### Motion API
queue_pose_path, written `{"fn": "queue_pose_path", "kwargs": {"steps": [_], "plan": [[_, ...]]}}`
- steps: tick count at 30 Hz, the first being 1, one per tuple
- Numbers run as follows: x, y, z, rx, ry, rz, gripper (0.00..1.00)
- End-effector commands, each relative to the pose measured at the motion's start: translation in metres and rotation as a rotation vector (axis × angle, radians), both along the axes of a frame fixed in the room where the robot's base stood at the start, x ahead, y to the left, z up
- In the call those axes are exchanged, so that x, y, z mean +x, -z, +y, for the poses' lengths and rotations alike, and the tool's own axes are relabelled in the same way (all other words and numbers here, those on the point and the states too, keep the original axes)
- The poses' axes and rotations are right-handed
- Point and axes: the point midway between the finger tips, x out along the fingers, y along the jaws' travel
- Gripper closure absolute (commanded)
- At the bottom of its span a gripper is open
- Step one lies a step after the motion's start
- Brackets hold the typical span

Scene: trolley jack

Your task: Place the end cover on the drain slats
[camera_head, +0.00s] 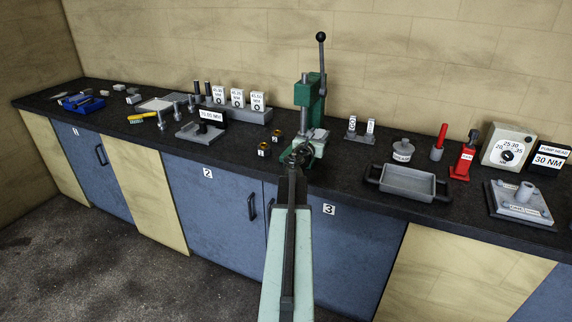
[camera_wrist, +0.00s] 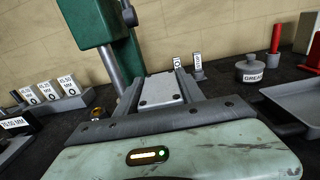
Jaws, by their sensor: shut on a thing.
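My gripper (camera_head: 302,150) is in front of the green press, above the counter's front edge. In the wrist view its fingers (camera_wrist: 161,86) reach forward on both sides of a pale grey plate with dark bolt heads, which looks like the end cover (camera_wrist: 164,91). My gripper is shut on it. The plate's underside is hidden, and in the head view it is hard to tell from the press foot. A flat pale rack at the left of the counter may be the drain slats (camera_head: 155,104); its slats are too small to make out.
The green press (camera_head: 306,95) with its tall lever stands close behind my gripper. A grey handled tray (camera_head: 408,184), a grease pot (camera_head: 402,150) and a red jack (camera_head: 464,160) are to the right. Bolts, a yellow-handled brush (camera_head: 142,117) and a grey gauge stand (camera_head: 200,132) are to the left.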

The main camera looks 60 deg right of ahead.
Motion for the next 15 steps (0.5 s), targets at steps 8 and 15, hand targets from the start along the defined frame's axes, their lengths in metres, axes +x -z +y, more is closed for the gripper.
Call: {"fn": "queue_pose_path", "kwargs": {"steps": [8,15], "plan": [[0.086,0.073,0.060,-0.001,-0.009,0.000,1.00],[0.121,0.092,0.092,-0.001,-0.004,0.000,1.00]]}}
